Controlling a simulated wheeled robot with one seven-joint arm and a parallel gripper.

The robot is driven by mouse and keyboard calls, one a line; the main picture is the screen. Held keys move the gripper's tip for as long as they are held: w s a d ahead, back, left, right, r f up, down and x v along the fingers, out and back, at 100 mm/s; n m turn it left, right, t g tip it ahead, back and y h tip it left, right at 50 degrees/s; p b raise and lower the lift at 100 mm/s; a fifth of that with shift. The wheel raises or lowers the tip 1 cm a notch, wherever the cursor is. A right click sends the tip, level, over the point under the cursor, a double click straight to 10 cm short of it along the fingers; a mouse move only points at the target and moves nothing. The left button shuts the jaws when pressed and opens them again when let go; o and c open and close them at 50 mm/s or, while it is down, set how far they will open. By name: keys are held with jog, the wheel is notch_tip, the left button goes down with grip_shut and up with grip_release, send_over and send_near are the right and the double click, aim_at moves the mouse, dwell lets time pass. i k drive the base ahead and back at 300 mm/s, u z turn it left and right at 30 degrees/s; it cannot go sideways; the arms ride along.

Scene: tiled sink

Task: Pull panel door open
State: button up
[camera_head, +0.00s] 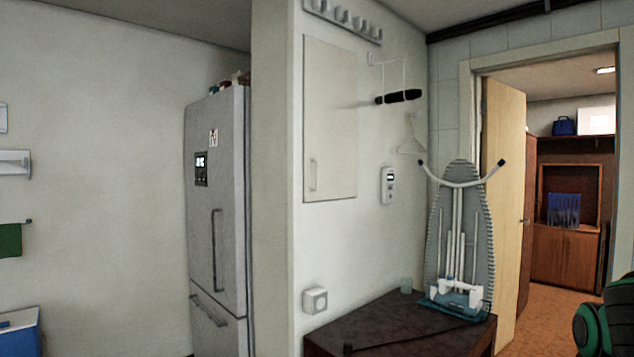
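A flat pale panel door (330,118) is set in the white wall near the middle of the view. It looks shut and flush with the wall. A slim upright handle (312,175) sits low near its left edge. Nothing touches the door or handle. My gripper does not show in this view, so its state and its distance from the handle are hidden.
A dark cabinet top (390,325) stands below and right of the panel, with an ironing board (460,240) upright on it. A hook rail (345,18) is above the panel. A grey fridge (217,210) stands left, beyond the wall corner. An open doorway is right.

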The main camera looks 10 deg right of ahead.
aim_at(330, 73)
jog(key=u, duration=0.35)
jog(key=i, duration=1.4)
jog(key=z, duration=0.45)
